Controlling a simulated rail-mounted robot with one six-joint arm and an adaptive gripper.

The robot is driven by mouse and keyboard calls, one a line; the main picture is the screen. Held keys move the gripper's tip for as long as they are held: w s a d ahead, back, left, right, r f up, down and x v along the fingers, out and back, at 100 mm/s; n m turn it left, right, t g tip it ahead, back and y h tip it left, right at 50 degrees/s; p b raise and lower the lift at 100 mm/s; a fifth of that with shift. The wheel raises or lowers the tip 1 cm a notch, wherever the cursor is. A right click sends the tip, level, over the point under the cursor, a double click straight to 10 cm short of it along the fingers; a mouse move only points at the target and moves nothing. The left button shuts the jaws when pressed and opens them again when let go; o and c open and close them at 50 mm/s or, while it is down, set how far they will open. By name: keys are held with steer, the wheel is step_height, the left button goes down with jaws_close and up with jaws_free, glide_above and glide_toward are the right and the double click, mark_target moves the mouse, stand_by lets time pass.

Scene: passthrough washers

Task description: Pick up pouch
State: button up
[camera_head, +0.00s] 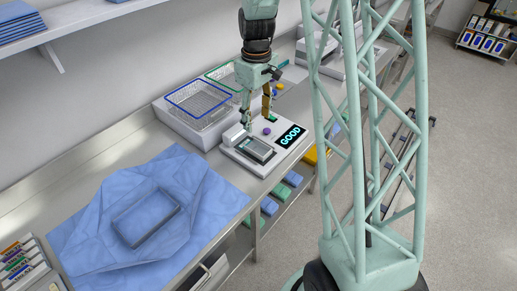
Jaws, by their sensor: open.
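A small grey-green rectangular item that looks like the pouch (260,148) lies flat on the left part of a white device (286,152) on the counter. I cannot tell clearly whether it is the pouch or part of the device. My gripper (256,119) points down over the far side of the device. Its fingers are apart, with nothing seen between them. It looks close above the device, but the exact gap cannot be told.
The device's display (290,136) reads "GOOD". A blue wrap (85,222) with a rectangular tray outline (148,217) covers the counter at left. Wire baskets (200,103) stand in a white holder behind. A shelf (75,28) hangs at upper left.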

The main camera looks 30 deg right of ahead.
steer(key=shift+f, duration=0.1)
stand_by(0.3)
glide_above(256, 146)
steer(key=shift+d+f, duration=0.2)
steer(key=shift+f, duration=4)
steer(key=shift+a+f, duration=0.1)
steer(key=shift+f, duration=2.5)
steer(key=shift+c, duration=0.2)
steer(key=c, duration=0.7)
